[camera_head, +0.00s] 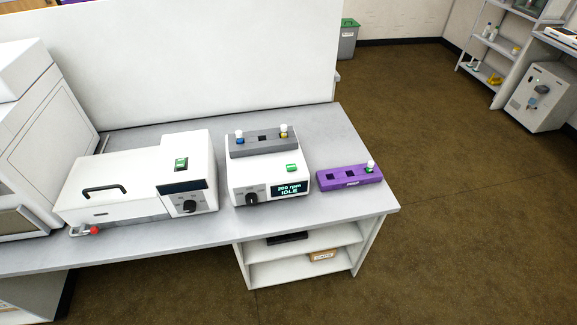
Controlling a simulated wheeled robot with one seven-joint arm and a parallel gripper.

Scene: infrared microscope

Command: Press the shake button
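The shaker (267,185) is a white box on the grey bench, near its right end. Its dark display reads about 200 rpm and IDLE (289,188). A black knob (252,199) is left of the display, and a green button (292,168) is above it on the top face. A grey rack (262,142) sits on top at the back, holding a blue-bodied and a yellow-bodied vial with white caps, with an empty square hole between them. My gripper is not in view.
A white machine (140,180) with a black handle, a green switch and a red-tipped part stands to the left. A purple rack (349,178) with one vial is at the right. A white panel (200,60) backs the bench. The floor to the right is clear.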

